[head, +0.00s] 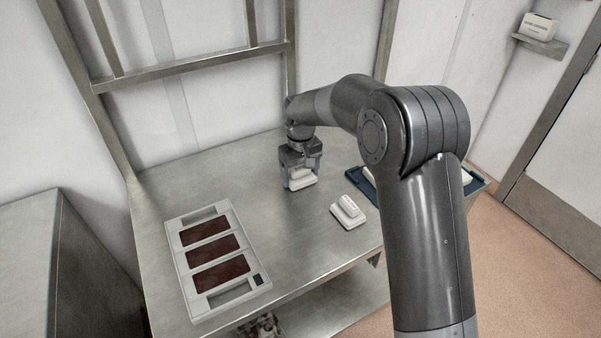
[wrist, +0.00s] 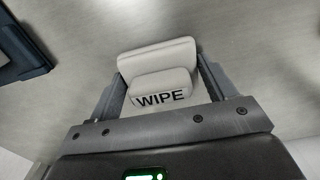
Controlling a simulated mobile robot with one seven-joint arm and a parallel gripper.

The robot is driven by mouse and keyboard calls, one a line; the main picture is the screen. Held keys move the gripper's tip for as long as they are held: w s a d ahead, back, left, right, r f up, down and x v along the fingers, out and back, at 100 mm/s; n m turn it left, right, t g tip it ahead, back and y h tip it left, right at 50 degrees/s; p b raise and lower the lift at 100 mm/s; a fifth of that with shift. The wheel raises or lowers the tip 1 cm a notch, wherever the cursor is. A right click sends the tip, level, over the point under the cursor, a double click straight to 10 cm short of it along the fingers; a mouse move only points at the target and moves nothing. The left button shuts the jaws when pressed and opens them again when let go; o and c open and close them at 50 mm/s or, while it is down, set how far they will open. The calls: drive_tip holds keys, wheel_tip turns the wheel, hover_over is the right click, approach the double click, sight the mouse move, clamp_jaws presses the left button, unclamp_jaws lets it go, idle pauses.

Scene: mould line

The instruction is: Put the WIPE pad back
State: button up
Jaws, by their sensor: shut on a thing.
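The white WIPE pad (head: 301,181) is in my gripper (head: 300,172), at the middle of the steel table in the head view. In the wrist view the pad (wrist: 158,92) shows its black WIPE lettering on a raised grip, with the gripper's fingers (wrist: 160,98) on both sides of that grip. The pad is at or just above the table top; I cannot tell if it touches. A second white pad (head: 348,212) lies on the table to the right of my gripper; its lettering is too small to read.
A pale mould frame (head: 176,262) with several dark brown cavities lies at the table's left. A dark blue tray (head: 359,181) is at the right, partly hidden by my arm; its corner (wrist: 18,62) shows in the wrist view. Steel uprights stand behind the table (head: 252,215).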

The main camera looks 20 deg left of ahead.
sight(302, 168)
drive_tip(key=o, duration=0.9)
drive_tip(key=shift+f, duration=0.1)
wheel_tip(302, 168, up, 12)
drive_tip(key=s+d+r+m+t, duration=0.1)
drive_tip(key=s+d+r+m, duration=0.1)
drive_tip(key=s+d+r, duration=0.6)
drive_tip(key=s+d+r+m+t, duration=0.2)
drive_tip(key=s+d+r, duration=0.1)
drive_tip(key=d, duration=1)
drive_tip(key=s+d+f+m+t, duration=0.1)
drive_tip(key=s+d, duration=0.3)
drive_tip(key=s, duration=0.2)
drive_tip(key=s+d+f+m, duration=0.2)
drive_tip(key=s+d, duration=0.3)
drive_tip(key=s, duration=0.1)
drive_tip(key=s+d+f+m+t, duration=0.1)
drive_tip(key=s+d+m, duration=0.1)
drive_tip(key=s+d, duration=0.2)
drive_tip(key=shift+s+d+f+t, duration=0.15)
drive_tip(key=shift+s+t, duration=0.15)
drive_tip(key=shift+s, duration=1.15)
